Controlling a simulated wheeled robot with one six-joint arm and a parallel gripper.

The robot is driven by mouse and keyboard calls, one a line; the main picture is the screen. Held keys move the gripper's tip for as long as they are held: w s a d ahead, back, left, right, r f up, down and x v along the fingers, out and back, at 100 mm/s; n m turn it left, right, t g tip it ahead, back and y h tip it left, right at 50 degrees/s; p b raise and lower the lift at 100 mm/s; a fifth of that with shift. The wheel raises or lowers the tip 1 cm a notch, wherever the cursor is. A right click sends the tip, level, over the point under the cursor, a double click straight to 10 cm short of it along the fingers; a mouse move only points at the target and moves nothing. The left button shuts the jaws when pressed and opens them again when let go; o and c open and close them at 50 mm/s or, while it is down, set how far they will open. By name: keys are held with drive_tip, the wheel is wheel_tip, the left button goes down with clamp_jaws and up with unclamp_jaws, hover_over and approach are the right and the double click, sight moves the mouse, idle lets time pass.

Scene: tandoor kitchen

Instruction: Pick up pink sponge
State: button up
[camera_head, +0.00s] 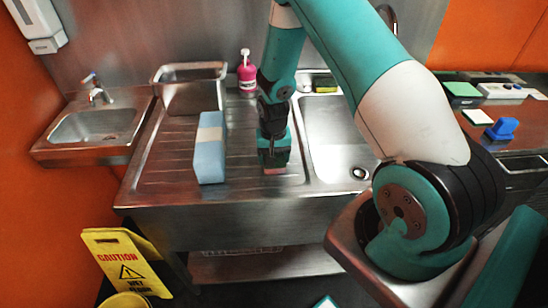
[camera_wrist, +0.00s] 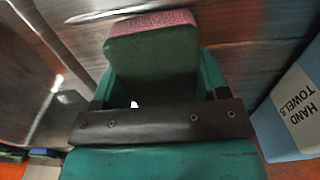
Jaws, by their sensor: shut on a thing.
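The pink sponge (camera_wrist: 152,22) has a pink face and a dark green body, and it sits between the fingers of my gripper (camera_wrist: 152,75) in the wrist view. My gripper is shut on it. In the head view my gripper (camera_head: 273,158) points down over the ridged steel drainboard, and a thin pink edge of the sponge (camera_head: 275,171) shows below the fingertips. I cannot tell whether the sponge touches the drainboard. Most of it is hidden by the gripper in the head view.
A blue and white hand towels pack (camera_head: 210,150) stands left of my gripper; it also shows in the wrist view (camera_wrist: 292,105). A steel container (camera_head: 190,90) and a pink bottle (camera_head: 247,75) stand behind. The sink basin (camera_head: 325,135) lies to the right. A yellow caution sign (camera_head: 118,262) stands on the floor.

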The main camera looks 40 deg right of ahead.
wheel_tip(320, 180, up, 20)
drive_tip(key=b, duration=0.3)
drive_tip(key=shift+b, duration=0.3)
